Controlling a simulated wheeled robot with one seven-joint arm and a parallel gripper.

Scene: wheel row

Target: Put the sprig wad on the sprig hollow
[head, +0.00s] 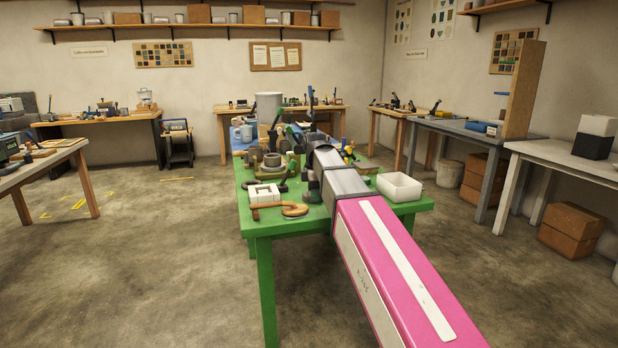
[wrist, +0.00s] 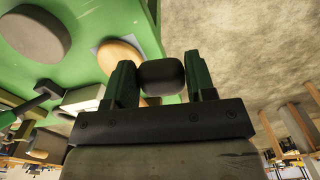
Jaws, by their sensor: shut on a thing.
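In the wrist view my gripper (wrist: 160,64) is shut on a dark, rounded block (wrist: 162,78), which I take to be the sprig wad. I cannot tell for sure which thing is the sprig hollow. A tan round piece (wrist: 118,57) and a grey oval piece (wrist: 38,33) lie on the tabletop in the wrist view.
A white block (head: 265,193) and a brown curved tool (head: 290,209) lie at the green table's near left. Several small tools and pots crowd the middle. The floor at the left (head: 170,260) is clear.

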